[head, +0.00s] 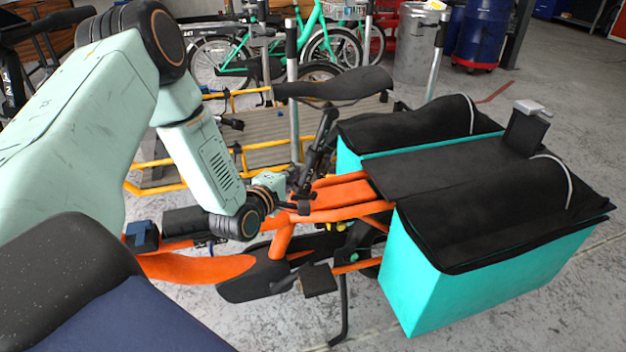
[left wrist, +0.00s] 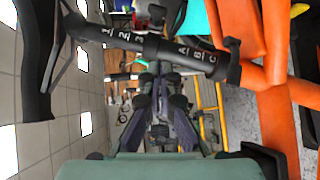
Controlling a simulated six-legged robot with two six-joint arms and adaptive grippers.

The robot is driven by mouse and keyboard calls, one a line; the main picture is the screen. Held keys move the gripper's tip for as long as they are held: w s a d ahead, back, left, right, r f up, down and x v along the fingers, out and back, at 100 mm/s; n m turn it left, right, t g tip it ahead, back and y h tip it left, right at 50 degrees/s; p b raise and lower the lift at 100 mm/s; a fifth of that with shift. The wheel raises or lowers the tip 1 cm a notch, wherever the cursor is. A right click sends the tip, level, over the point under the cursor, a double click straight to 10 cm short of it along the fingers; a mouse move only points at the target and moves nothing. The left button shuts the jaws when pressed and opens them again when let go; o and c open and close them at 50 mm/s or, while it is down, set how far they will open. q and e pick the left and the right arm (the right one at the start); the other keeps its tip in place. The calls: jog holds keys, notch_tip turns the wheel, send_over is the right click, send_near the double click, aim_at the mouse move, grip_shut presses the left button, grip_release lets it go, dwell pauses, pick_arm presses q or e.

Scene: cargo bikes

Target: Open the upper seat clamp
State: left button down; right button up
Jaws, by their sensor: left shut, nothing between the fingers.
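The dark seat post (head: 318,150) rises from the orange bike frame (head: 340,196) to a black saddle (head: 335,86). In the left wrist view the post (left wrist: 108,36) runs sideways, with marks 1 2 3 and A B C. The upper seat clamp (left wrist: 148,46) seems to be the dark collar between the two sets of marks; its lever state is unclear. A lower collar (left wrist: 233,62) sits near the frame. My left gripper (head: 301,183) is beside the post, shut and empty. Its fingers (left wrist: 161,90) point towards the upper collar; contact cannot be told. My right gripper is not seen.
Teal cargo bags (head: 455,298) with black covers flank the rear rack at right. A yellow-railed wooden platform (head: 264,128) stands behind the bike. Other bikes (head: 325,45), a grey bin (head: 418,45) and a blue drum (head: 480,38) are farther back. Floor is clear at right.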

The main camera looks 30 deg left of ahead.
pick_arm(q)
jog(key=shift+w+d+b, duration=0.15)
jog(key=shift+w+d, duration=0.15)
jog(key=shift+d, duration=0.3)
jog(key=shift+w+d+b, duration=0.2)
jog(key=shift+w+d, duration=0.05)
jog(key=shift+d, duration=0.4)
jog(key=shift+w+d+b, duration=0.15)
jog(key=shift+w+d, duration=0.15)
jog(key=shift+d, duration=0.3)
jog(key=shift+f, duration=0.1)
